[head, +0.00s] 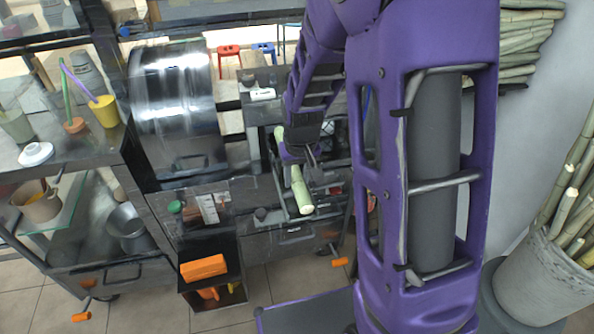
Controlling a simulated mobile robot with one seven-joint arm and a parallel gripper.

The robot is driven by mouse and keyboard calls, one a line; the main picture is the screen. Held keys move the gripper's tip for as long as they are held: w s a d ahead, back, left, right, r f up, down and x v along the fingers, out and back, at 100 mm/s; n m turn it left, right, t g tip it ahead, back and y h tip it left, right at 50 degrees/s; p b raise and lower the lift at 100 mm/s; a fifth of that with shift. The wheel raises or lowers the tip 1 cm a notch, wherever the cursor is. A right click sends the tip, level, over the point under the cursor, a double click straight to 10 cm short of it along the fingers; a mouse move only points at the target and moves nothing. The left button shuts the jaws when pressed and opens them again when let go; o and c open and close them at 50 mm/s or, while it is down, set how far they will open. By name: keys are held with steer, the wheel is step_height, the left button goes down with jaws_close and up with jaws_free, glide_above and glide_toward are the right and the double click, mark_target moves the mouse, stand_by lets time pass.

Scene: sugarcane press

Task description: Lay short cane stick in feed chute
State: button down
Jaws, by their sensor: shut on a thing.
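My gripper (300,164) is shut on the short cane stick (300,189), a pale green rod with a cut lower end. The stick slants from upper left to lower right, and part of its middle is hidden by the gripper. It lies over a dark metal trough (272,218) that looks like the feed chute of the press. I cannot tell whether the stick touches the trough or hangs just above it.
A shiny steel drum (177,95) stands left of the trough. An orange block (203,267) sits on a low dark stand. A shelf with cups (104,111) is at far left. Cane fills a grey basket (540,280) at lower right. My purple column blocks the centre right.

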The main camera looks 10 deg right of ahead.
steer(key=shift+s+b+x, duration=0.25)
steer(key=shift+b+x, duration=0.5)
steer(key=shift+x, duration=0.35)
steer(key=shift+s+b+x, duration=0.2)
steer(key=shift+b+x, duration=0.55)
steer(key=shift+x, duration=0.35)
